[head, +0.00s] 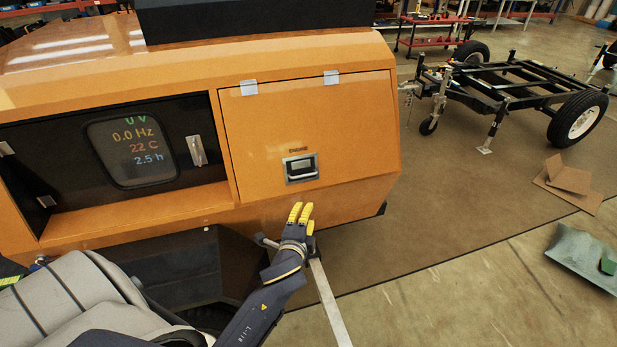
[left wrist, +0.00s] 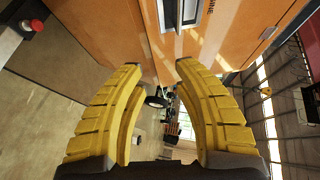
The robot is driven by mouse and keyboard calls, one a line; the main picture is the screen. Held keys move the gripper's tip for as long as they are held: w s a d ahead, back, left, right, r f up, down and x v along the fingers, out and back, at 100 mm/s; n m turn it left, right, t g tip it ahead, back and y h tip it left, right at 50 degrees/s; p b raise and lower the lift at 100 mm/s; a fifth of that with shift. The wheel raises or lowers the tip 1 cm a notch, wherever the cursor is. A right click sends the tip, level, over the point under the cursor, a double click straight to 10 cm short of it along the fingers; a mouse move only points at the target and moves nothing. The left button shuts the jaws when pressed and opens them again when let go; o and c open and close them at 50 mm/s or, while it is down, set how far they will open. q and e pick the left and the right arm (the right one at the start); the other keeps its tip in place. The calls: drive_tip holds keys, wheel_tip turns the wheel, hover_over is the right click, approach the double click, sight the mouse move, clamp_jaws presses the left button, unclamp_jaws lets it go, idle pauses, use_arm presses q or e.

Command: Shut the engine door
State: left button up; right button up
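The engine door (head: 345,120) is an orange panel on the front of the orange housing, with two pale hinges along its top edge and the label "ENGINE". It lies close to the housing; I cannot tell whether it is fully flush. Its silver latch handle (head: 301,168) sits low in the panel and probably shows at the top of the left wrist view (left wrist: 180,12). My left gripper (head: 301,211) is just below the handle in the picture, with yellow fingers pointing up. In the left wrist view (left wrist: 160,66) its fingers are apart with nothing between them. My right gripper is out of view.
Left of the door, a dark recess holds a display panel (head: 133,150) with coloured readings and a silver latch (head: 197,150). A wheeled black trailer frame (head: 520,85) stands at the right. Cardboard pieces (head: 568,183) lie on the floor.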

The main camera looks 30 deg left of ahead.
sight(303, 176)
use_arm(q)
drive_tip(key=shift+n+y, duration=0.4)
drive_tip(key=shift+y, duration=0.5)
drive_tip(key=r+x, duration=0.1)
drive_tip(key=x, duration=0.4)
drive_tip(key=a+r+x, duration=0.1)
drive_tip(key=x, duration=0.5)
drive_tip(key=a+x, duration=0.1)
drive_tip(key=x, duration=0.5)
drive_tip(key=shift+s+a+r, duration=0.15)
drive_tip(key=shift+s+r, duration=0.1)
drive_tip(key=shift+r, duration=0.2)
drive_tip(key=shift+o, duration=0.2)
clamp_jaws()
